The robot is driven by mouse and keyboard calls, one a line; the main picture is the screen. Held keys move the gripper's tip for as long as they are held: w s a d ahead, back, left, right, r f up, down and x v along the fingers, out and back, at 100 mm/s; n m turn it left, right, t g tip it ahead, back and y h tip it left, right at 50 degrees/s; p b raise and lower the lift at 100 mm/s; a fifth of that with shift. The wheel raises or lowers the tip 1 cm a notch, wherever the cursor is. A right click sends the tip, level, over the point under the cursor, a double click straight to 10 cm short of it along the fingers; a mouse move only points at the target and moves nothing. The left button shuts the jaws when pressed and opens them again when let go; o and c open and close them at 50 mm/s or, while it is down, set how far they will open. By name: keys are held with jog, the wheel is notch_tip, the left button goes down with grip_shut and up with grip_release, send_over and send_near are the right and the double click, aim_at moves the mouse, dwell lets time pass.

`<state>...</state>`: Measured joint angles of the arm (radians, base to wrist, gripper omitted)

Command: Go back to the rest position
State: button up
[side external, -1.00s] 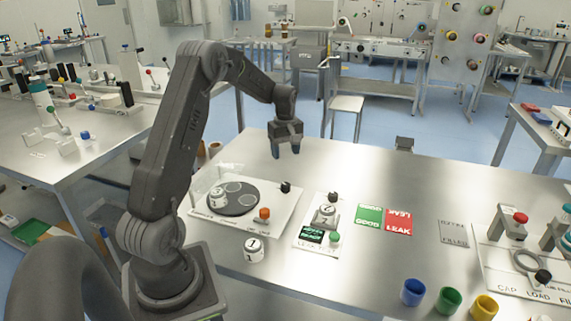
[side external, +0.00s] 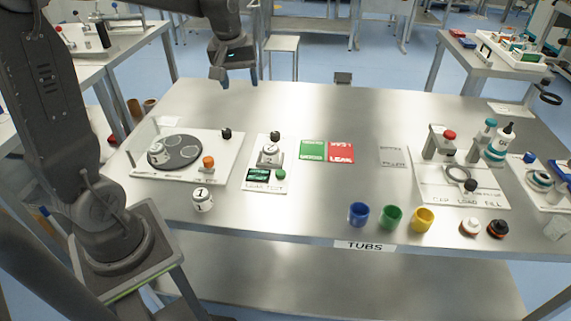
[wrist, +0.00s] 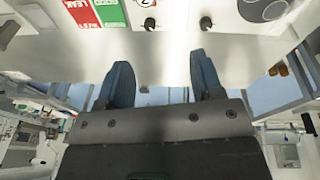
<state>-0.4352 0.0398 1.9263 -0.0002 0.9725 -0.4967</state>
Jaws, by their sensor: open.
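My gripper (side external: 233,76) hangs in the air at the far left edge of the steel table (side external: 330,215), near the top of the side view. Its two blue fingers point down. In the wrist view my gripper (wrist: 162,68) shows spread fingers with nothing between them. It touches no object. A white tub marked 1 (side external: 202,203) stands on the table in front of the turntable panel.
Blue (side external: 358,215), green (side external: 390,218) and yellow (side external: 422,220) cups stand along the front edge. Green (side external: 312,151) and red (side external: 341,153) cards lie mid-table. A filling station (side external: 440,146) stands to the right. The air around my gripper looks clear.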

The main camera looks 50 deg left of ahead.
jog(key=s+d+r+m+t+h, duration=0.1)
jog(key=s+d+r+m+t, duration=0.1)
jog(key=s+d+m, duration=0.8)
jog(key=s+d+t, duration=0.1)
jog(key=s+d, duration=0.5)
jog(key=shift+s+d+m, duration=0.2)
jog(key=shift+d+m, duration=0.1)
